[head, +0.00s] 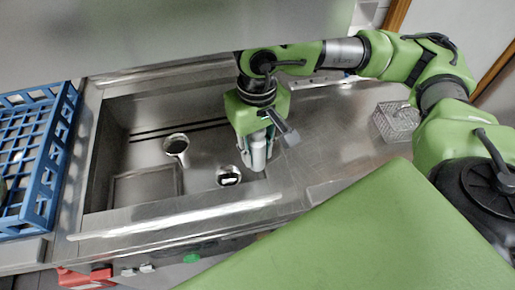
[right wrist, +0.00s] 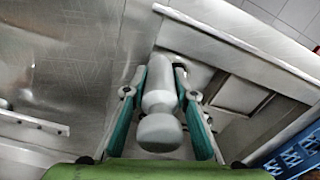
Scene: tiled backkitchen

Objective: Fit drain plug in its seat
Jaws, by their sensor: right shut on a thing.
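My right gripper (head: 258,148) reaches down into the steel sink near its right wall and is shut on a pale grey, bottle-shaped drain plug (head: 258,157). In the right wrist view the plug (right wrist: 160,98) sits between the two teal fingers, its rounded knob toward the camera. A round drain opening (head: 228,176) with a dark inside and a bright patch shows in the sink floor, just left of and nearer than the plug. In the right wrist view a dark round edge (right wrist: 181,62) shows partly behind the plug. The plug appears apart from the opening; its height above the floor is unclear.
The sink (head: 100,170) has raised walls close around the gripper. A round metal fitting (head: 177,146) stands farther left in it. A blue rack (head: 45,190) is at the left, a wire basket (head: 395,122) at the right. The steel drainboard (head: 335,130) is clear.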

